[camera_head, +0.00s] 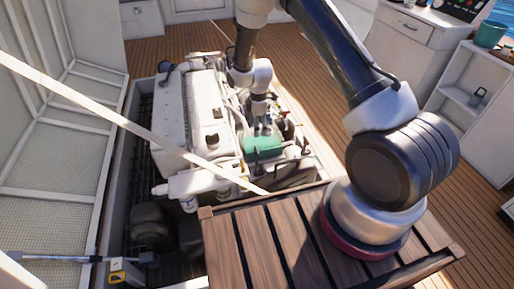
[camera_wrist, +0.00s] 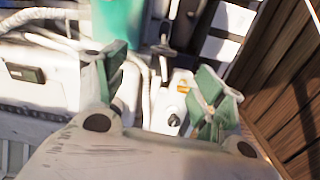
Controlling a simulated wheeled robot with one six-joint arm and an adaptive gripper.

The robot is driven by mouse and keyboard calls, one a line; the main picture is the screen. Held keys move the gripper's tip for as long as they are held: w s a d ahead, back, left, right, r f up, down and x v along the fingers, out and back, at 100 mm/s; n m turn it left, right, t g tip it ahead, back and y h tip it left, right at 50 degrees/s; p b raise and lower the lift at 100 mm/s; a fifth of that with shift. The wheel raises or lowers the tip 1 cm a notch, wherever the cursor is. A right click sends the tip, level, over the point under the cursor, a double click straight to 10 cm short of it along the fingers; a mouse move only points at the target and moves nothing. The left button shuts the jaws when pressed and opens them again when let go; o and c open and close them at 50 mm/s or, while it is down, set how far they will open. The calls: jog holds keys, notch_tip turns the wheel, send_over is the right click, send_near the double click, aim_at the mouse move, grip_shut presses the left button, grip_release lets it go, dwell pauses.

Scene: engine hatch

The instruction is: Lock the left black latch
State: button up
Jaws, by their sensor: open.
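My gripper (camera_head: 262,124) is over the engine in the head view, close above and behind a teal part (camera_head: 263,148). In the wrist view my gripper (camera_wrist: 164,78) has its two green-padded fingers spread wide apart, with nothing held between them. Between the fingers lie a white surface and a small dark knob (camera_wrist: 173,120). A thin dark lever-like piece (camera_wrist: 163,50) stands beyond the fingertips. I cannot tell whether either one is the left black latch, or whether that latch is open or locked.
The white engine (camera_head: 185,110) fills the open hatch. A pale bar (camera_head: 110,115) crosses diagonally in front of it. The raised hatch panel (camera_head: 50,150) stands at the left. Wooden slats (camera_head: 250,245) lie at the near edge. White cabinets (camera_head: 408,35) stand at the back right.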

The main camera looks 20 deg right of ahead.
aim_at(257, 149)
jog(key=shift+n, duration=0.5)
jog(key=f, duration=1.2)
jog(key=shift+s+a+f, duration=0.1)
jog(key=shift+s+a, duration=0.2)
jog(key=shift+a, duration=0.1)
jog(key=c, duration=1)
